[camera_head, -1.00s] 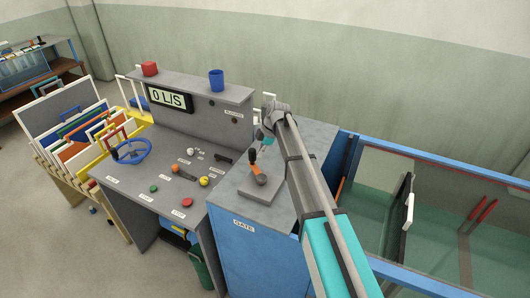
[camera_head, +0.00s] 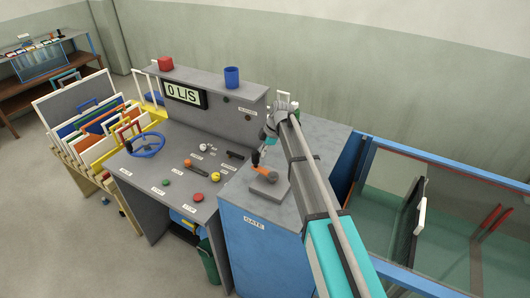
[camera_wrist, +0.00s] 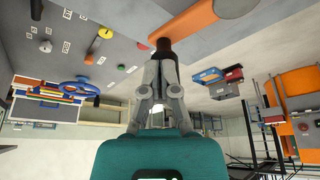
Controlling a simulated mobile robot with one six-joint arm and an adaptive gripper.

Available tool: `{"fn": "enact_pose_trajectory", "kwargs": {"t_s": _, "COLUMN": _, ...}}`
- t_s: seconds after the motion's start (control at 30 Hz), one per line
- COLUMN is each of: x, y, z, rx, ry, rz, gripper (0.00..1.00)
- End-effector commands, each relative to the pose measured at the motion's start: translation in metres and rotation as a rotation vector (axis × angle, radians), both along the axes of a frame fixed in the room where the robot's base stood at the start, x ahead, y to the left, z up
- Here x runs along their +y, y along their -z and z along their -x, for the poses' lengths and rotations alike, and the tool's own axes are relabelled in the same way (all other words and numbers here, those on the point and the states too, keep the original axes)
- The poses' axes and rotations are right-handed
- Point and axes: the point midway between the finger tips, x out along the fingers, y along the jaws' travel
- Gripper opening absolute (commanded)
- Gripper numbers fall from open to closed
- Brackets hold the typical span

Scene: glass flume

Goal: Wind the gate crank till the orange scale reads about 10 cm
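The gate crank (camera_head: 265,173) is an orange arm on a grey block (camera_head: 268,190), on top of the blue cabinet labelled GATE. Its orange arm also shows at the top of the wrist view (camera_wrist: 185,22). My gripper (camera_wrist: 162,58) has its fingers closed on the crank's black handle (camera_wrist: 163,45). In the head view the gripper sits at the crank's far side, partly hidden behind my own arm. A dark panel with a white edge (camera_head: 407,222) stands in the glass flume to the right. I cannot make out a reading on an orange scale.
The control desk at left holds a blue handwheel (camera_head: 146,145), coloured buttons and a display reading 0 L/S (camera_head: 184,93). The flume's blue rail (camera_head: 430,170) runs right of the cabinet.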

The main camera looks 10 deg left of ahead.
Motion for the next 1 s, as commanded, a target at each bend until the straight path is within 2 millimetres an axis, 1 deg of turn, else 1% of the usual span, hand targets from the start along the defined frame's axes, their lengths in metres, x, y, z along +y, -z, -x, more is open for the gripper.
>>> {"fn": "enact_pose_trajectory", "kwargs": {"t_s": 0.27, "x": -0.001, "y": 0.000, "z": -0.001, "rx": 0.000, "ry": 0.000, "rz": 0.000, "gripper": 0.00}}
{"fn": "enact_pose_trajectory", "kwargs": {"t_s": 0.43, "x": -0.006, "y": 0.000, "z": -0.003, "rx": 0.000, "ry": -0.001, "rz": 0.000, "gripper": 0.00}}
{"fn": "enact_pose_trajectory", "kwargs": {"t_s": 0.57, "x": -0.016, "y": 0.000, "z": -0.007, "rx": 0.000, "ry": -0.001, "rz": 0.000, "gripper": 0.00}}
{"fn": "enact_pose_trajectory", "kwargs": {"t_s": 0.73, "x": -0.037, "y": 0.000, "z": -0.014, "rx": -0.001, "ry": 0.000, "rz": 0.000, "gripper": 0.00}}
{"fn": "enact_pose_trajectory", "kwargs": {"t_s": 0.8, "x": -0.038, "y": -0.011, "z": -0.015, "rx": 0.000, "ry": -0.001, "rz": -0.001, "gripper": 0.00}}
{"fn": "enact_pose_trajectory", "kwargs": {"t_s": 1.0, "x": -0.044, "y": -0.028, "z": -0.018, "rx": 0.000, "ry": 0.000, "rz": 0.000, "gripper": 0.00}}
